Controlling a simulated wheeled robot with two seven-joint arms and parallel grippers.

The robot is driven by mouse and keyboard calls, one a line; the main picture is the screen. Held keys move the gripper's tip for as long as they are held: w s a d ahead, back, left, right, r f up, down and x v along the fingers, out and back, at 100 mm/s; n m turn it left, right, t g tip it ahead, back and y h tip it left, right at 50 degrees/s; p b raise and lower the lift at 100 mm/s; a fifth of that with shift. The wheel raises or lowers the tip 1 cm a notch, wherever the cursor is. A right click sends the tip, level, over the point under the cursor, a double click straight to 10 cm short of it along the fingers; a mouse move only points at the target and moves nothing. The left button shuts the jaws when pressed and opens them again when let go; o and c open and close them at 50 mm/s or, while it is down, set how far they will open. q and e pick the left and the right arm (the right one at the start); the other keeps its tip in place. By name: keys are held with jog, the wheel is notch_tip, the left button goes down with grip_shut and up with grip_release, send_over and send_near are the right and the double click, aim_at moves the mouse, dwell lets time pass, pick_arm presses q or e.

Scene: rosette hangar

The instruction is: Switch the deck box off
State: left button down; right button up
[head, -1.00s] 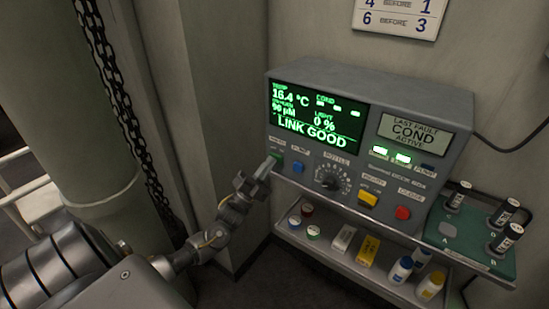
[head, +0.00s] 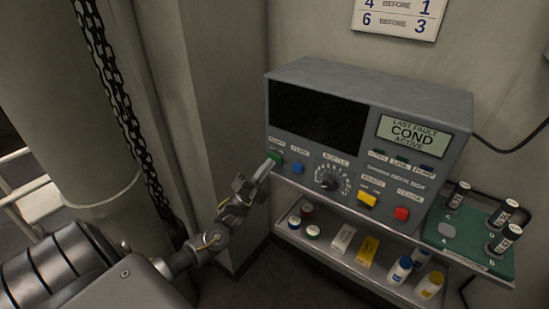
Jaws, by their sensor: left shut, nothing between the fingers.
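The deck box (head: 455,110) is a grey console against the wall. Its main screen (head: 315,118) is black. The smaller panel (head: 412,135) reads "LAST FAULT COND ACTIVE". The lamps under that panel are dark. A green button (head: 278,158) sits at the lower left of the front, beside a blue button (head: 298,168). My left gripper (head: 266,169) is shut and empty, with its tips at the green button; they look to touch it or nearly so, and partly cover it. My right gripper is not in view.
A dial (head: 328,178), a yellow switch (head: 367,200) and a red button (head: 402,214) are further right. A shelf (head: 345,260) below holds several bottles and small boxes. A green tray (head: 465,245) with black vials stands at right. A chain (head: 118,100) hangs at left.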

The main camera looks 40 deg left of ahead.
pick_arm(q)
jog(key=s, duration=0.1)
jog(key=s+p, duration=0.1)
jog(key=s, duration=0.1)
jog(key=s+p, duration=0.1)
jog(key=s, duration=0.1)
jog(key=shift+d, duration=0.4)
